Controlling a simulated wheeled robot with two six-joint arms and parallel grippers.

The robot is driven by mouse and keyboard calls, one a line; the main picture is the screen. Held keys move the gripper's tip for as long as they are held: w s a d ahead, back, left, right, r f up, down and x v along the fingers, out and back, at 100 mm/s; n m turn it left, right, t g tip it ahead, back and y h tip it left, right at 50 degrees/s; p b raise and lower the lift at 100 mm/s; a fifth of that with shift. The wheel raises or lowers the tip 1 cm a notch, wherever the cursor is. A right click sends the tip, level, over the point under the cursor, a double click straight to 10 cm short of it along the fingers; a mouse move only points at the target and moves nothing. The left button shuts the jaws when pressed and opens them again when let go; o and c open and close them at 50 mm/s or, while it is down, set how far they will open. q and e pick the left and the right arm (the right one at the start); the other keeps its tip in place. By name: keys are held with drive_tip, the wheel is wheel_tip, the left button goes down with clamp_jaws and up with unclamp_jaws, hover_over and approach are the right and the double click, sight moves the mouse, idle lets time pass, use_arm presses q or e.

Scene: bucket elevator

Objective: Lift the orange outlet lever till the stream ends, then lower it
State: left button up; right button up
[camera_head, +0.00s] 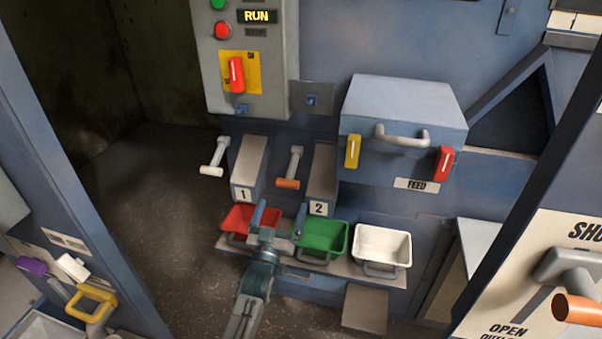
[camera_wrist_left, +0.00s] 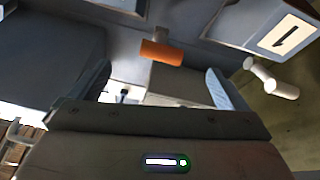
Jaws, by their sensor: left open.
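The orange-gripped lever (camera_head: 288,184) hangs beside the chute marked 2 (camera_head: 320,180) in the head view. Its orange grip (camera_wrist_left: 161,52) also shows in the left wrist view, ahead of and between my fingers. My left gripper (camera_head: 279,217) is open and empty, in front of the red and green bins and below the lever. In the wrist view its two fingers (camera_wrist_left: 161,87) stand wide apart and do not touch the grip. I see no clear stream from either chute. My right gripper is not in view.
A white-gripped lever (camera_head: 212,170) hangs left of the chute marked 1 (camera_head: 249,167). A red bin (camera_head: 236,222), green bin (camera_head: 333,237) and white bin (camera_head: 382,245) stand on a shelf. A larger orange-brown handle (camera_head: 577,308) is at the far right.

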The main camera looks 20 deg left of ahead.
sight(289, 178)
use_arm(q)
drive_tip(key=shift+w+a+r+p, duration=0.15)
drive_tip(key=shift+w+r+p, duration=0.2)
drive_tip(key=shift+w+r, duration=0.6)
drive_tip(key=x, duration=0.2)
drive_tip(key=p+x, duration=0.1)
drive_tip(key=x, duration=0.4)
drive_tip(key=shift+w+f, duration=0.3)
drive_tip(key=shift+w, duration=0.1)
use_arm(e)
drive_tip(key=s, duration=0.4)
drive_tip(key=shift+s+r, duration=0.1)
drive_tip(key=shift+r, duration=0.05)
use_arm(q)
drive_tip(key=shift+c, duration=0.5)
